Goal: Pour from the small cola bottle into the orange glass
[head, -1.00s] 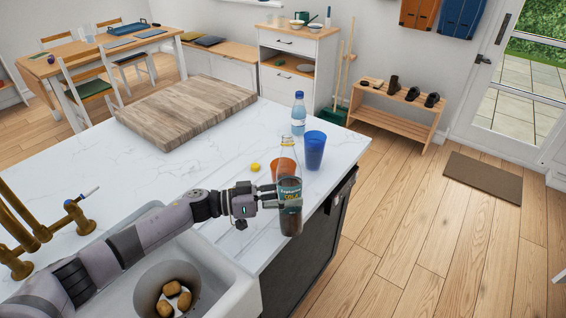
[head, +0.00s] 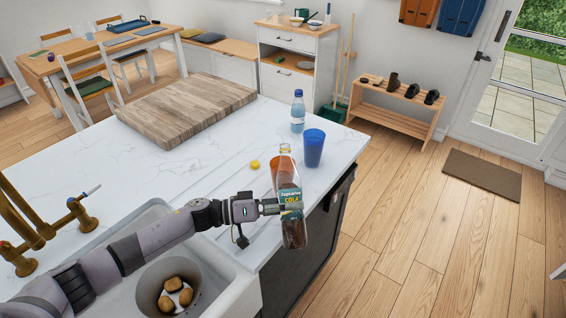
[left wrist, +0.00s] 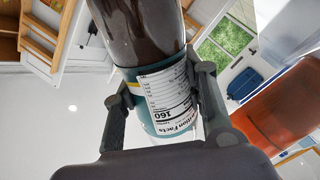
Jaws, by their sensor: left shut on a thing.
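The small cola bottle (head: 293,233) has a teal label and dark cola in its lower part. My left gripper (head: 290,206) is shut around its labelled middle and holds it near the counter's right edge. The bottle is nearly upright with a slight lean, its neck toward the upper left. The orange glass (head: 274,171) stands on the counter just behind the bottle, partly hidden by it. In the left wrist view the bottle (left wrist: 150,35) lies between both fingers, and the orange glass (left wrist: 285,108) is at the right. My right gripper is not in view.
A blue glass (head: 313,148) stands right of the orange glass, with a water bottle (head: 298,112) behind. A yellow cap (head: 254,164) lies nearby. A wooden board (head: 186,106) is farther back. The sink (head: 233,283) holds a pot (head: 146,290) with brown items.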

